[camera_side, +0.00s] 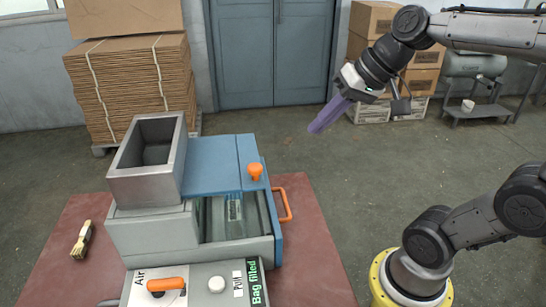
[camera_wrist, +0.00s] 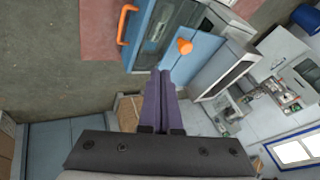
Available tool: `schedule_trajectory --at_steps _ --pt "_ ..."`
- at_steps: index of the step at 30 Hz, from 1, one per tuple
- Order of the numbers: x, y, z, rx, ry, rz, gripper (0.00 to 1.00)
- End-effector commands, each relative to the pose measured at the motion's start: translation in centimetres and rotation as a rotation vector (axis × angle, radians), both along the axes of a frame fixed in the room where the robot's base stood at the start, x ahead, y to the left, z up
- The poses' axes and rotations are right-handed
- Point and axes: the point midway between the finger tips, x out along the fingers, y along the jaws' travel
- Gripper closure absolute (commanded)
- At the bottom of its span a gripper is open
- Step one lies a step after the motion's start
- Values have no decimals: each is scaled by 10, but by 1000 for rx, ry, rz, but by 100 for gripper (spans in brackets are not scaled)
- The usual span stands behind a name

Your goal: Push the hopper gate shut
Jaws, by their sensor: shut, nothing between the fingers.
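The grey metal hopper (camera_side: 147,185) stands open-topped on the left of the machine and also shows in the wrist view (camera_wrist: 222,75). A blue top plate (camera_side: 212,165) lies to its right, with an orange knob (camera_side: 255,171) near its right edge; the knob also shows in the wrist view (camera_wrist: 184,46). I cannot tell for certain which part is the gate. My gripper (camera_side: 314,129) has purple fingers, shut and empty. It is in the air to the right of and above the machine, apart from the knob. The fingers also show in the wrist view (camera_wrist: 160,74).
An orange loop handle (camera_side: 284,205) sticks out from the machine's right side. A clear part (camera_side: 235,215) is in the open front bay. A panel in front carries an orange lever (camera_side: 168,284) and a white button (camera_side: 216,284). The red table (camera_side: 318,270) is clear at right.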

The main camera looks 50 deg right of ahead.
Motion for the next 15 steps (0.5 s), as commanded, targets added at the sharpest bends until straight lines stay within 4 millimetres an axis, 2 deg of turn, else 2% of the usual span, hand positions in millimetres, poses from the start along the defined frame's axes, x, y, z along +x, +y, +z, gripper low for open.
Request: schedule_trajectory --at_steps 5,15 --pt "10 3 -17 0 6 3 100" --pt "46 13 -72 -1 7 4 100"
